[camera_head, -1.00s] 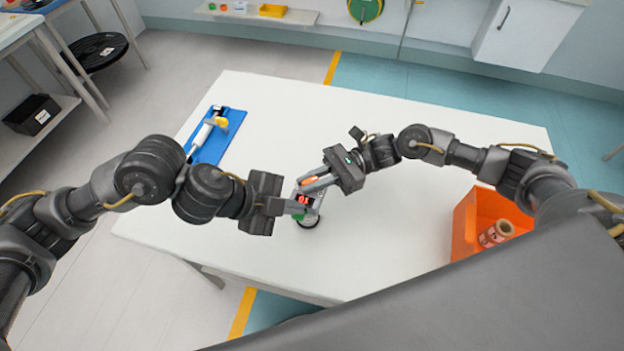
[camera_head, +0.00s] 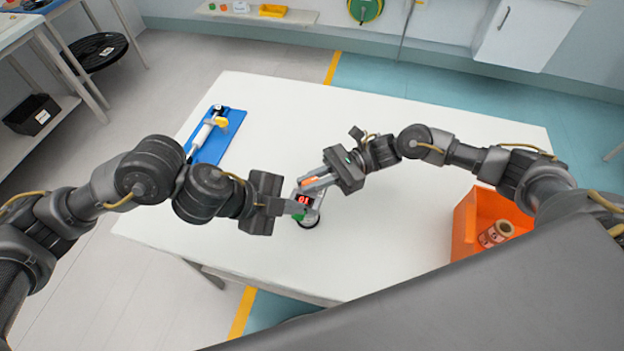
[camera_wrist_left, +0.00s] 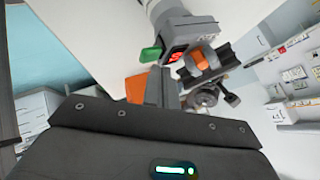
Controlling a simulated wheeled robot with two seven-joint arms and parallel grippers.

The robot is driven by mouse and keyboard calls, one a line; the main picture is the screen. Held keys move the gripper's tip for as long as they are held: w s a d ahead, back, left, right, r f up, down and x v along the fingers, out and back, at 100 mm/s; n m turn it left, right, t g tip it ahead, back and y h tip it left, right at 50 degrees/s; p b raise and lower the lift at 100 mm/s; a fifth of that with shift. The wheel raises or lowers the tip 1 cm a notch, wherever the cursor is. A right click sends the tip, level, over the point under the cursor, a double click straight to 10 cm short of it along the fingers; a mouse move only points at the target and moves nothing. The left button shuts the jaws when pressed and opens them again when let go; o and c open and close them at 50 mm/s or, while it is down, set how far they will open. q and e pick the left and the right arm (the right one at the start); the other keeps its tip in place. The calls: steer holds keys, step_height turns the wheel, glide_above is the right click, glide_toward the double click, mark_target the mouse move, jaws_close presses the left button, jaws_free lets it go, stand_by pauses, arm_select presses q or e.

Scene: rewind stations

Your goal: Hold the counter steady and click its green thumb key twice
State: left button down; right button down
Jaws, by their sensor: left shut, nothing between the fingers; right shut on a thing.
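The counter (camera_head: 305,199) stands on the white table with a lit red display that seems to read 01. Its green thumb key (camera_wrist_left: 151,54) sticks out from its side in the left wrist view. My right gripper (camera_head: 310,184) is shut on the counter's upper part; its orange pad (camera_wrist_left: 199,60) shows beside the display. My left gripper (camera_head: 300,208) is shut and empty, its fingertips beside the counter close to the green key. In the left wrist view its fingertips (camera_wrist_left: 158,73) lie just below the key; I cannot tell if they touch it.
A blue tray (camera_head: 233,124) with a white and yellow tool lies at the table's far left. An orange bin (camera_head: 464,228) holding a roll (camera_head: 496,234) stands at the right. The white table (camera_head: 400,130) is clear around the counter.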

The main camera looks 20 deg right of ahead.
arm_select(q)
steer(key=shift+f, duration=0.2)
steer(key=shift+f, duration=0.45)
stand_by(0.6)
steer(key=shift+r, duration=0.65)
steer(key=shift+r, duration=3)
arm_select(e)
steer(key=c, duration=1.3)
jaws_free()
steer(key=shift+c, duration=0.2)
